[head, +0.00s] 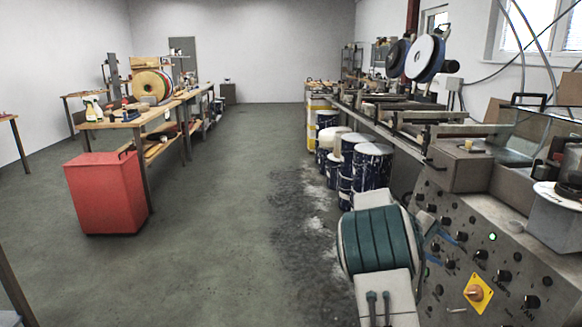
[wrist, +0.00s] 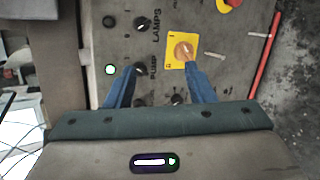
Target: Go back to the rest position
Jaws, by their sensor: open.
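My gripper (wrist: 160,84) is open and empty in the wrist view, its two blue fingers spread toward a grey control panel (wrist: 215,85). A yellow plate with an orange rotary switch (wrist: 182,50) lies just beyond the right fingertip. The black PUMP knob (wrist: 141,70) is by the left fingertip, with a lit green lamp (wrist: 110,70) left of it. I cannot tell the gap between fingers and panel. In the head view, my teal and white arm stands before the panel (head: 455,205), whose yellow switch (head: 478,293) shows low down.
A conveyor line (head: 375,112) with reels runs along the right wall, with blue drums (head: 365,165) below it. A red bin (head: 105,190) stands by a wooden workbench (head: 150,115) on the left. The floor (head: 220,220) between is open, with whitish stains near the drums.

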